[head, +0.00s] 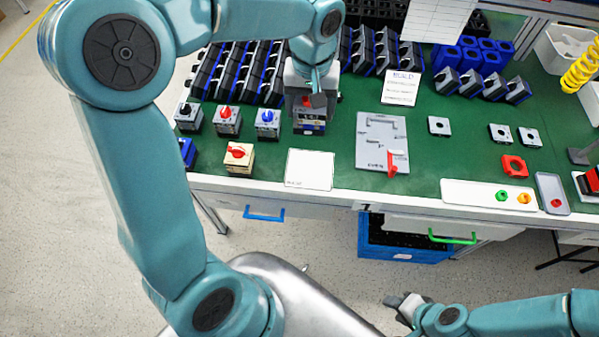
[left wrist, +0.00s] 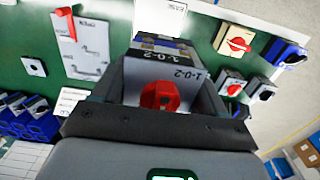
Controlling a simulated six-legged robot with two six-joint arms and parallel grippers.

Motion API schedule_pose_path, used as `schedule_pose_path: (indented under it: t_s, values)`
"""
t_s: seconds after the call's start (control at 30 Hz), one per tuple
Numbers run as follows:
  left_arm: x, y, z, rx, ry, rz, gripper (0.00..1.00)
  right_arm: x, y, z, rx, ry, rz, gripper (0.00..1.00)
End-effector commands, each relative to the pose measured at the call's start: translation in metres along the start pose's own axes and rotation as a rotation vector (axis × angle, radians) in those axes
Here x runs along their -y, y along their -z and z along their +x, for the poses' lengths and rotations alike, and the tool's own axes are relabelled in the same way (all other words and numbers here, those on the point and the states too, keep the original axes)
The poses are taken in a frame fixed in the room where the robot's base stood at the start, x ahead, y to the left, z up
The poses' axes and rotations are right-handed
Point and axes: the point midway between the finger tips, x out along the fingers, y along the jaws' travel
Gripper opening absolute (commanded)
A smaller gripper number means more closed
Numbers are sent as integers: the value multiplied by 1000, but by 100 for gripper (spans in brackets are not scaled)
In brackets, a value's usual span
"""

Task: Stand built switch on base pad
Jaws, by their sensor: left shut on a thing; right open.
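My left gripper (head: 311,98) is shut on a grey switch (head: 310,117) over the back left of the green table. In the left wrist view the switch (left wrist: 158,72) sits between the fingers, with a red knob (left wrist: 160,97) and a "1-0-2" label; blue and tan parts show at its far end. I cannot tell whether it touches the table. A white square pad (head: 309,170), seemingly the base pad, lies empty near the front edge, in front of the held switch. My right gripper (head: 405,305) is open and empty, low in front of the table.
Several finished switches, including a red-knobbed one (head: 228,120) and a beige one (head: 239,157), stand left of the pad. A grey fixture (head: 370,150) with a red lever is to its right. Rows of dark blue parts (head: 240,68) fill the back.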

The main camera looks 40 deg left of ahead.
Motion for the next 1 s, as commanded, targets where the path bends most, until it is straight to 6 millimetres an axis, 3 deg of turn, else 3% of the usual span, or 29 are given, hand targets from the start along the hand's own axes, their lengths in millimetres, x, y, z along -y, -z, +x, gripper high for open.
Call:
schedule_pose_path:
  t_s: [0.17,0.5,1.0]
  values:
    - [-6,0,37,6,5,15,40,-1,0,3,0,0,0,44]
    - [-5,1,133,4,3,14,40,0,0,0,0,0,0,44]
    - [-1,-2,199,2,1,11,40,0,0,-1,0,0,0,44]
